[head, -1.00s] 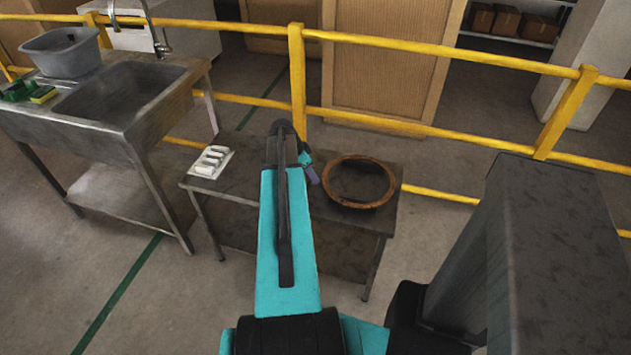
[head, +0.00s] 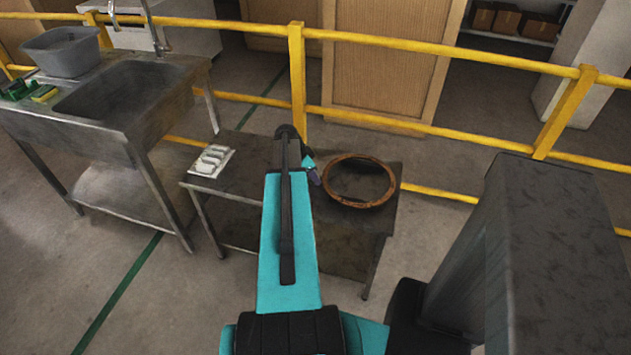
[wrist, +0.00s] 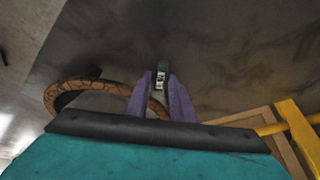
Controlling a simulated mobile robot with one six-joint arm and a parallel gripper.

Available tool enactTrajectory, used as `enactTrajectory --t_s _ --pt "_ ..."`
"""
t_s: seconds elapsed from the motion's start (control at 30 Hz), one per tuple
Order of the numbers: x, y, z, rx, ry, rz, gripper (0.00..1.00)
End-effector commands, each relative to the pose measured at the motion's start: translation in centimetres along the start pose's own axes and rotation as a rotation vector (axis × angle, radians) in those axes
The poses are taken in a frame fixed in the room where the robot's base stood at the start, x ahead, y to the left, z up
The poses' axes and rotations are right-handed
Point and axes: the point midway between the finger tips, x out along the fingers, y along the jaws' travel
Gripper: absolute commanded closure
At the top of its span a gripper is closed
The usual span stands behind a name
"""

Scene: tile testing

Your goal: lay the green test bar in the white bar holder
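The green test bar (wrist: 161,69), dark green with a white label, shows between my gripper's tips in the wrist view. My gripper (wrist: 160,82) has two purple fingers, one on each side of the bar, with a gap between them. They look open, and I cannot tell whether they touch the bar. In the head view my gripper (head: 315,177) is low over the dark table, just left of the brown ring, and my arm hides much of the spot. The white bar holder (head: 211,161), with several slots, lies at the table's left end, left of my gripper.
A round brown ring-like rim (head: 341,199) sits on the dark table (head: 240,190) close to my gripper's right; it also shows in the wrist view (wrist: 62,92). A steel sink (head: 110,125) stands left. A yellow railing (head: 430,129) runs behind the table.

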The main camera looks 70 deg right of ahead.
Motion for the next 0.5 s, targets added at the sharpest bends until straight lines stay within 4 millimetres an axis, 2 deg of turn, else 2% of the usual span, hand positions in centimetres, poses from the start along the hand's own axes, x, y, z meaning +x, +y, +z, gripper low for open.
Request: enactTrajectory --t_s 0.03,0.1,0.5 --pt "-0.01 -0.01 0.0 0.0 0.0 0.0 0.88" --pt "-0.01 -0.01 0.0 0.0 0.0 0.0 0.99" --pt "-0.12 -0.01 -0.04 0.0 0.0 0.0 1.0"
